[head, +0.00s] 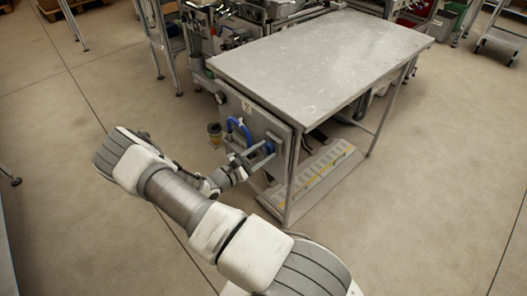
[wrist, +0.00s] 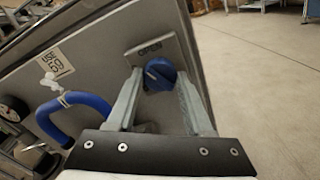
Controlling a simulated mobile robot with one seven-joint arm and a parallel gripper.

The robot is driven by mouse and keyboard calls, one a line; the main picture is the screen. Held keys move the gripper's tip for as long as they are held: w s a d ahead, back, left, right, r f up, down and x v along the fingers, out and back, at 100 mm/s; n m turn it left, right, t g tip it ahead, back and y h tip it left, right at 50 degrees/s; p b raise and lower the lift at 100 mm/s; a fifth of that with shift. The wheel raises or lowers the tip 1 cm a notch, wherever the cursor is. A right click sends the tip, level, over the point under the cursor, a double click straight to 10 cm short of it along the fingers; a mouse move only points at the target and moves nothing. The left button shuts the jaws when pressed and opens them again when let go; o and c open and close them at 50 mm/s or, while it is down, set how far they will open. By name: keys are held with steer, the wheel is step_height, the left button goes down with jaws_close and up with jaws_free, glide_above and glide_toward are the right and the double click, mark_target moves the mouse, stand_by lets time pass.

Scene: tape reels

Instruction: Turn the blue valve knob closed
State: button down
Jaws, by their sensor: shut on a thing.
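The blue valve knob (wrist: 159,74) sits on the grey panel on the side of the table, below a small plate marked OPEN (wrist: 150,50). In the wrist view my gripper (wrist: 157,82) has one finger on each side of the knob and is shut on it. The knob's face shows between the fingers. In the head view my gripper (head: 262,158) is at the panel, and the knob (head: 269,147) is partly hidden by it.
A blue curved hose (wrist: 78,108) stands out from the panel left of the knob, near a round gauge (wrist: 12,110). The grey table top (head: 320,60) overhangs above. The floor (head: 440,190) at right is clear.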

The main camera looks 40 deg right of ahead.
steer(key=n+p, duration=0.1)
steer(key=n, duration=1.1)
stand_by(0.5)
steer(key=shift+c, duration=1.4)
jaws_free()
steer(key=s+a+p, duration=0.1)
steer(key=a, duration=1.6)
steer(key=shift+s+a, duration=0.2)
steer(key=shift+r, duration=0.1)
